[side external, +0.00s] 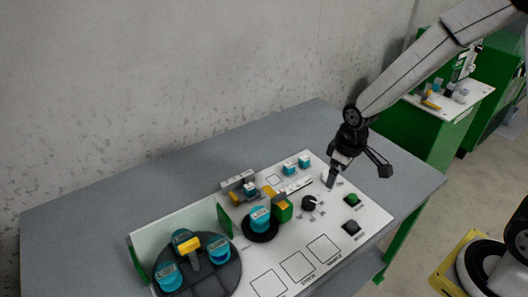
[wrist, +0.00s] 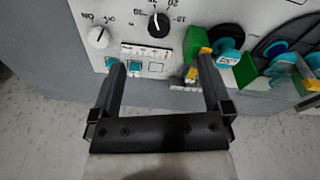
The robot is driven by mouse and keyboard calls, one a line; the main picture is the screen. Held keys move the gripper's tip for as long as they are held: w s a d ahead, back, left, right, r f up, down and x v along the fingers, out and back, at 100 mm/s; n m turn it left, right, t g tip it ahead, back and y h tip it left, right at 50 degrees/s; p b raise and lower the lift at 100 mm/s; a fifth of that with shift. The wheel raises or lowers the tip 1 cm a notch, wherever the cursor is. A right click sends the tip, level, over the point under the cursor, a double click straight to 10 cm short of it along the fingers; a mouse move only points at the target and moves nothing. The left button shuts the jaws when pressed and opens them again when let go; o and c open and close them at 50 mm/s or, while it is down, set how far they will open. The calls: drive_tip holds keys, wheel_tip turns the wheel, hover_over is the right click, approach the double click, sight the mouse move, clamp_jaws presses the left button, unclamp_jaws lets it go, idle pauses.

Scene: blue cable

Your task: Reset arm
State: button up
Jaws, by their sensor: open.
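My gripper (side external: 358,167) is at the end of my arm, above the right part of a white control panel (side external: 375,217) in the side external view. In the wrist view its two fingers (wrist: 163,72) are spread apart with nothing between them. The panel has a black knob (side external: 309,202), a green button (side external: 352,199) and a black button (side external: 351,228). In the wrist view a white knob (wrist: 98,38) and a black knob (wrist: 159,24) lie beyond the fingers. No blue cable can be made out.
A dark round turntable (side external: 205,277) with teal-topped parts is at the panel's left. A teal-topped part (side external: 260,217) stands on a black disc. Two small teal blocks (side external: 297,162) sit at the back. The grey table (side external: 110,196) is clear at the back left. Green machines (side external: 425,130) stand behind.

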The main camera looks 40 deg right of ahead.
drive_tip(key=s+r+m+t, duration=0.1)
drive_tip(key=s+r+m, duration=0.2)
drive_tip(key=s, duration=0.5)
drive_tip(key=shift+s+d+r, duration=0.2)
drive_tip(key=shift+s+r, duration=0.15)
drive_tip(key=shift+r, duration=0.2)
